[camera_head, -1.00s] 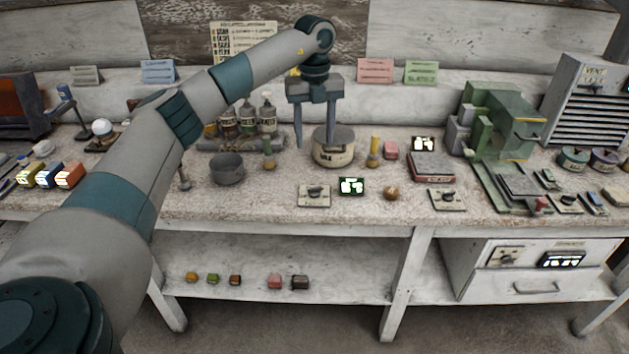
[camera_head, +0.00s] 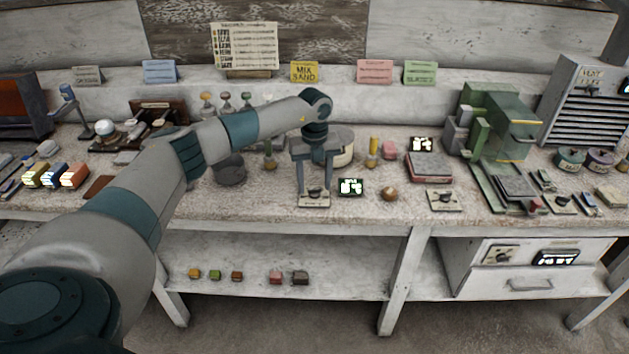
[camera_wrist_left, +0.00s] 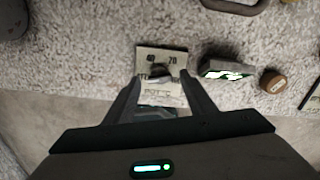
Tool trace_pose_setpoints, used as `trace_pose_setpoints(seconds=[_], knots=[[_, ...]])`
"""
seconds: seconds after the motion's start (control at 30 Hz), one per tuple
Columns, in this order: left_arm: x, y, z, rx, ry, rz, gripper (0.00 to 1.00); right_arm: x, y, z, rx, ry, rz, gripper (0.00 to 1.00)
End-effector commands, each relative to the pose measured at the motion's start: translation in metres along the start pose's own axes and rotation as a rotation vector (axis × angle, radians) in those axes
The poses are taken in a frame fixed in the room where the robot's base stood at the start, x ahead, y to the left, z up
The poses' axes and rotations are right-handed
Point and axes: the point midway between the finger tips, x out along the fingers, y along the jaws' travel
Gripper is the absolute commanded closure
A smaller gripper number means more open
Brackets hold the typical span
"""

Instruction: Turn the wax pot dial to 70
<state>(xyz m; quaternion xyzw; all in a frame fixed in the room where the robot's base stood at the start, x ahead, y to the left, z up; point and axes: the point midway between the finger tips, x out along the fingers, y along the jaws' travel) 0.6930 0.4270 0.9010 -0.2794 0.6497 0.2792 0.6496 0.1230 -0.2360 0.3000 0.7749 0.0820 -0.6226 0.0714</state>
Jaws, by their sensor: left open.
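A pale dial plate (camera_head: 314,201) with a dark knob lies near the bench's front edge. In the wrist view the dial plate (camera_wrist_left: 175,56) shows the marks 40 and 20, and its dark knob (camera_wrist_left: 160,72) sits between my fingers. My left gripper (camera_head: 315,188) is open, pointing down over the plate, one finger on each side of the knob. I cannot tell whether they touch it. A lit green display (camera_head: 350,187) stands just right of the plate; its digits are too small to read. The pale pot (camera_head: 345,151) behind is partly hidden by my gripper.
A brown knob-like ball (camera_head: 389,194) and another dial plate (camera_head: 444,200) lie to the right. A dark bowl (camera_head: 230,170) stands left, beside my arm. A green machine (camera_head: 495,135) stands farther right. The bench front (camera_head: 260,210) is clear.

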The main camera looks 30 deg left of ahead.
Motion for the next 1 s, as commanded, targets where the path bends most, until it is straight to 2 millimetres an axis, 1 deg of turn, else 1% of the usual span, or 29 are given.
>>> trace_pose_setpoints(seconds=[0.1, 0.33, 0.37, 0.4, 0.47, 0.5, 0.53, 0.83, 1.0], knots=[[0.003, 0.000, 0.000, 0.000, 0.000, 0.001, 0.50, -0.001, 0.001, 0.006, 0.001, -0.013, 0.001, 0.47], [0.004, 0.000, 0.000, 0.000, 0.000, 0.000, 0.50, -0.001, 0.000, 0.010, 0.001, -0.017, 0.001, 0.47], [0.004, 0.000, 0.000, 0.000, 0.000, 0.000, 0.52, -0.001, 0.000, 0.010, 0.001, -0.016, 0.000, 0.47], [0.004, 0.000, 0.000, 0.000, 0.000, 0.000, 0.62, -0.001, 0.000, 0.010, 0.001, -0.016, 0.000, 0.47], [0.003, 0.000, 0.000, 0.000, 0.000, 0.000, 0.76, -0.001, 0.000, 0.010, 0.001, -0.015, 0.000, 0.47], [0.003, 0.000, 0.000, 0.000, 0.000, 0.000, 0.86, -0.001, 0.000, 0.009, 0.001, -0.013, 0.000, 0.47], [0.003, 0.000, 0.000, 0.000, 0.000, 0.000, 0.91, -0.001, 0.000, 0.009, 0.001, -0.013, 0.000, 0.47], [0.004, 0.000, 0.000, 0.014, 0.000, 0.000, 0.91, 0.000, 0.000, 0.005, 0.000, -0.004, 0.000, 0.47], [0.004, 0.000, 0.000, 0.060, -0.001, 0.000, 0.91, 0.003, -0.001, 0.000, -0.001, 0.013, -0.002, 0.47]])
